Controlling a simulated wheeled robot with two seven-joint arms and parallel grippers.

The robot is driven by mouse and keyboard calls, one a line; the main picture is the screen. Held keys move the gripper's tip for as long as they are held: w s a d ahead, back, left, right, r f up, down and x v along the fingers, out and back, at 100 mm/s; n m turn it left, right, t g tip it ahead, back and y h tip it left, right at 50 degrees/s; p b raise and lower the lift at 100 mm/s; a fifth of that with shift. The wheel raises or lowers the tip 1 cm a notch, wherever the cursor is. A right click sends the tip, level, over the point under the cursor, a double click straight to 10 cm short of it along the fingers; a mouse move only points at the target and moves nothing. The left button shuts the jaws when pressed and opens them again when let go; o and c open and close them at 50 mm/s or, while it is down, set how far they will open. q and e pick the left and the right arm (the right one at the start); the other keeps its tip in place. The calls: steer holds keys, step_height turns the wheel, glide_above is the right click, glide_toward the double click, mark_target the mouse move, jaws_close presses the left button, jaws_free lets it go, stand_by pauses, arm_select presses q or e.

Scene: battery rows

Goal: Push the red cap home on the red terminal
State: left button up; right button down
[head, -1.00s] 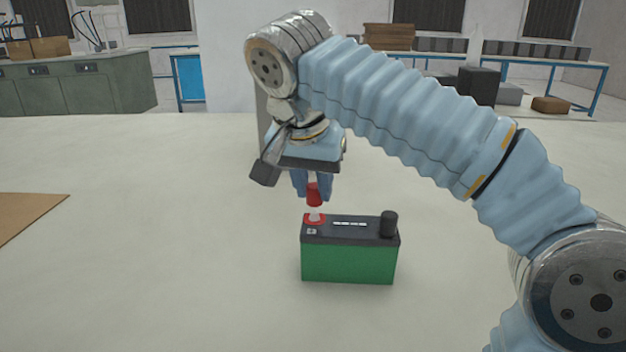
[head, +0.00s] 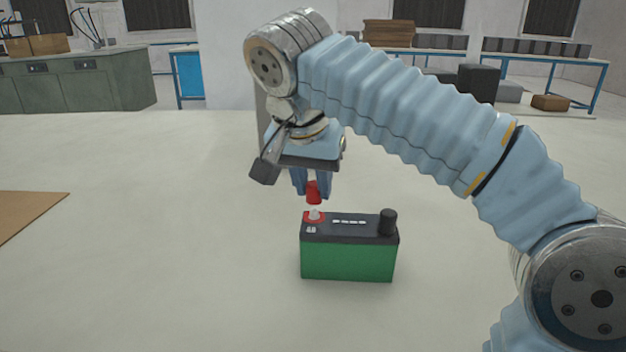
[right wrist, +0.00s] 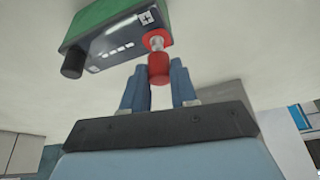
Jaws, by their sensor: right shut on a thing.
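A green battery (head: 347,262) with a dark top stands upright on the pale table. Its red terminal (head: 314,216), a light post in a red ring, is at the top left; it also shows in the right wrist view (right wrist: 157,41). A black cap (head: 388,223) covers the other terminal. My right gripper (head: 313,192) is shut on the red cap (head: 314,190) and holds it just above the red terminal. The red cap also shows between the fingers in the right wrist view (right wrist: 159,69). I cannot tell whether it touches the post tip. My left gripper is not in view.
A brown board (head: 28,215) lies on the table at the left edge. The table around the battery is clear. Benches with boxes stand far back, beyond the table.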

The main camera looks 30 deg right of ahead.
steer(key=shift+f, duration=0.2)
stand_by(0.5)
steer(key=shift+f+b, duration=0.35)
steer(key=shift+b, duration=0.05)
steer(key=shift+f+b, duration=0.65)
steer(key=shift+f, duration=0.25)
stand_by(1.1)
steer(key=shift+c, duration=1.7)
jaws_free()
